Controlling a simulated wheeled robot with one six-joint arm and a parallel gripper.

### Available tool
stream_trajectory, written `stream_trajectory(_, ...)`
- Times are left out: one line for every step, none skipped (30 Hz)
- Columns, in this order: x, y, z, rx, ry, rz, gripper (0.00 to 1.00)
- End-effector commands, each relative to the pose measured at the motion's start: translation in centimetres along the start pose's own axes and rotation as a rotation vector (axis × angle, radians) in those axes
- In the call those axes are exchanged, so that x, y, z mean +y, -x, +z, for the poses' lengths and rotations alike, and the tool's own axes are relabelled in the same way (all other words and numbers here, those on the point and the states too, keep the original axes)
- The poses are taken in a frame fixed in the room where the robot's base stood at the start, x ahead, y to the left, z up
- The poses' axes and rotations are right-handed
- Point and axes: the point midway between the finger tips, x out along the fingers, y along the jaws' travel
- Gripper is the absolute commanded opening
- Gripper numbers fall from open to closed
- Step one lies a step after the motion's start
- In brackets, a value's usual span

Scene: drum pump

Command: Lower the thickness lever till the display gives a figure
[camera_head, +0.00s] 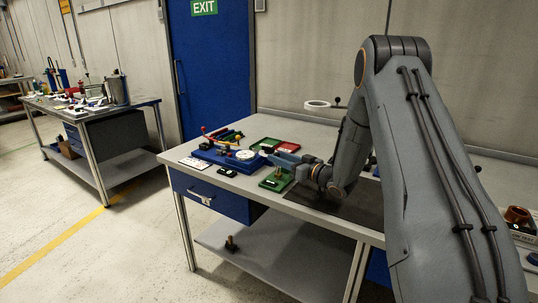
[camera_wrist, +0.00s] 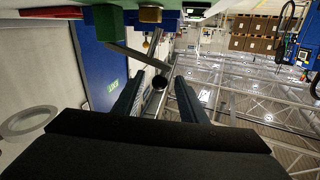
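The thickness gauge (camera_head: 275,182) is a small green stand with a brass part, on the bench below my gripper. My gripper (camera_wrist: 160,86) is open, with one finger on each side of the knob in this view; contact is not visible. In the head view my gripper (camera_head: 272,157) is above the stand. I cannot read a figure on the display.
A blue fixture (camera_head: 222,158) with a red-knobbed lever stands left of the gauge. Green (camera_head: 266,145) and red (camera_head: 288,147) trays lie behind. A small black item (camera_head: 227,171) and a white card (camera_head: 194,163) lie near the front edge. A dark mat (camera_head: 355,205) lies right.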

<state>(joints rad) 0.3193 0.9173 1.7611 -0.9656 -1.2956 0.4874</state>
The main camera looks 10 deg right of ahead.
Motion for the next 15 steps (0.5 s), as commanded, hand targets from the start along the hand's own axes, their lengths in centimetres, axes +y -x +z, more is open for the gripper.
stream_trajectory(-0.2, -0.9, -0.1, 0.001, 0.001, -0.002, 0.38)
stream_trajectory(-0.1, -1.4, -0.1, 0.000, 0.001, -0.002, 0.38)
stream_trajectory(-0.1, -2.0, -0.1, -0.001, 0.001, -0.002, 0.38)
stream_trajectory(-0.1, -2.5, -0.1, -0.001, 0.001, -0.002, 0.38)
stream_trajectory(-0.1, -2.9, -0.1, 0.000, 0.001, -0.001, 0.38)
stream_trajectory(-0.2, -3.5, -0.1, 0.000, 0.000, -0.001, 0.38)
stream_trajectory(-0.1, -3.9, -0.1, 0.000, 0.000, 0.000, 0.38)
stream_trajectory(-0.1, -4.2, -0.1, -0.001, 0.000, 0.000, 0.38)
stream_trajectory(-0.1, -4.6, 0.0, -0.001, 0.000, 0.001, 0.38)
stream_trajectory(0.0, -4.9, -0.1, -0.001, 0.001, 0.001, 0.38)
stream_trajectory(0.0, -5.1, -0.1, 0.000, 0.001, 0.001, 0.38)
stream_trajectory(0.0, -5.4, -0.1, -0.001, 0.001, 0.001, 0.38)
stream_trajectory(0.0, -5.5, -0.1, -0.001, 0.001, 0.001, 0.38)
stream_trajectory(0.0, -5.6, -0.1, -0.001, 0.001, 0.001, 0.38)
stream_trajectory(0.0, -5.8, 0.0, -0.001, 0.001, 0.001, 0.38)
